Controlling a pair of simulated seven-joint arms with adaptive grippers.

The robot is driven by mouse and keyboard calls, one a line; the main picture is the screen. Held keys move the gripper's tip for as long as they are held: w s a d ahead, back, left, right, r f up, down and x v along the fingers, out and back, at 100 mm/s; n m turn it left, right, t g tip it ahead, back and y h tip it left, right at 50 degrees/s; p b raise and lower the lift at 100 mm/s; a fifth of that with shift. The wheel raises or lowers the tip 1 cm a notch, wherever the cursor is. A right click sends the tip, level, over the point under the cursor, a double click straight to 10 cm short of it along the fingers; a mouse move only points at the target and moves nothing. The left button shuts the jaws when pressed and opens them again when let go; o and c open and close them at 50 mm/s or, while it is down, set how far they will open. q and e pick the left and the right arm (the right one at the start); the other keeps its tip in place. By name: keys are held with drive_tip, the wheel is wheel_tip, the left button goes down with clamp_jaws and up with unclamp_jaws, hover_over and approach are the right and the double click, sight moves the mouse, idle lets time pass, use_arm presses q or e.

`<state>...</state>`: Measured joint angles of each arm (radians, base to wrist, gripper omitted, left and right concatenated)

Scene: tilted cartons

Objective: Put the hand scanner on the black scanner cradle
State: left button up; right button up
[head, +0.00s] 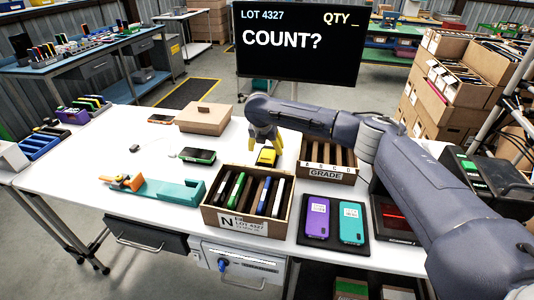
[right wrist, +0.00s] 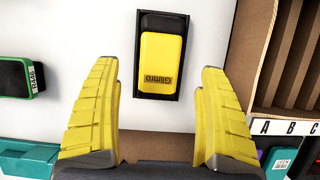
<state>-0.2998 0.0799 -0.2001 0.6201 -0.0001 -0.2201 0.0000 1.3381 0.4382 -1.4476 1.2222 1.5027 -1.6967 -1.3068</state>
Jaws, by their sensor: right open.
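The hand scanner (head: 267,157), yellow with a dark end, lies on the white table behind the open crate. The right wrist view shows the scanner (right wrist: 160,62) lying flat within the black rim of the scanner cradle (right wrist: 137,80), lined up with it. My right gripper (head: 265,141) is above the scanner. In the right wrist view the yellow fingers of the gripper (right wrist: 158,72) are spread wide, with nothing between them and clear space to either side of the scanner. My left gripper does not show.
A wooden crate (head: 221,217) of upright phones stands in front, with a GRADE rack (head: 325,174) to the right. Free table lies at the far left.

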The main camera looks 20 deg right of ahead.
drive_tip(key=v, duration=0.6)
drive_tip(key=shift+s, duration=0.1)
